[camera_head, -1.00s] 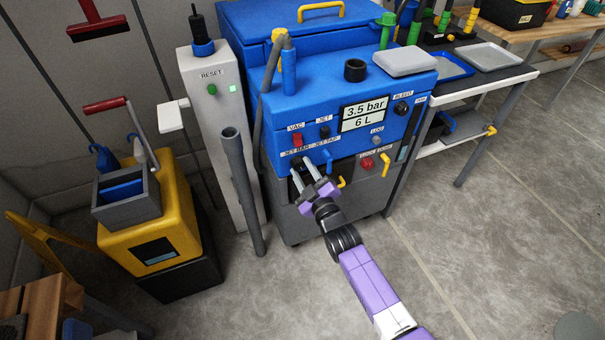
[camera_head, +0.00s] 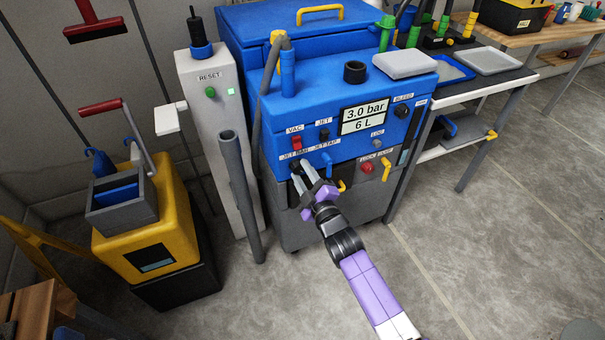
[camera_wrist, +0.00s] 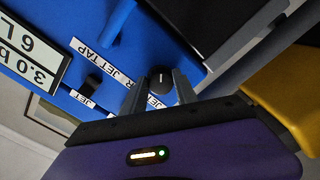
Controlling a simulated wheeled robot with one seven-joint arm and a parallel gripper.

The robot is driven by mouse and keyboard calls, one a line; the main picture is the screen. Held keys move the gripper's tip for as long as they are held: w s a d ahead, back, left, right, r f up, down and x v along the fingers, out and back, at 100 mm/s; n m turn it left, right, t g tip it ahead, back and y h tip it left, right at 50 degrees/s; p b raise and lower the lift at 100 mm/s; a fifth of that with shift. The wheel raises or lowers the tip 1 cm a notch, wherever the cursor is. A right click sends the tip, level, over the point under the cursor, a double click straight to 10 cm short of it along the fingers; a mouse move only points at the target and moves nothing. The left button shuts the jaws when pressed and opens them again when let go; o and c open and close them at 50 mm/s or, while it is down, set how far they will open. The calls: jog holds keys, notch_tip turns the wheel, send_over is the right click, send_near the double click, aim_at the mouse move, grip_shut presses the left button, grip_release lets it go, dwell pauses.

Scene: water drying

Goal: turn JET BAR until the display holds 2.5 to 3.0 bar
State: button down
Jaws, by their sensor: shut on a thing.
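The blue machine's display (camera_head: 365,115) reads 3.0 bar and 6 L. The JET BAR knob is a small black knob with a white mark; in the wrist view the knob (camera_wrist: 161,82) sits between my two fingers. My gripper (camera_head: 297,170) is shut on it, at the machine's front below the JET BAR label (camera_head: 294,153). In the head view my fingers mostly hide the knob.
The blue JET TAP lever (camera_head: 327,162) and a yellow lever (camera_head: 342,185) are just right of my gripper. The red VAC switch (camera_head: 296,142) is above it. A grey pipe (camera_head: 240,195) stands to the left. Floor in front is clear.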

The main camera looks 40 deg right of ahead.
jog(key=c, duration=0.9)
grip_release()
jog(key=shift+c, duration=0.2)
jog(key=v, duration=0.7)
jog(key=shift+s, duration=0.4)
jog(key=shift+a, duration=0.15)
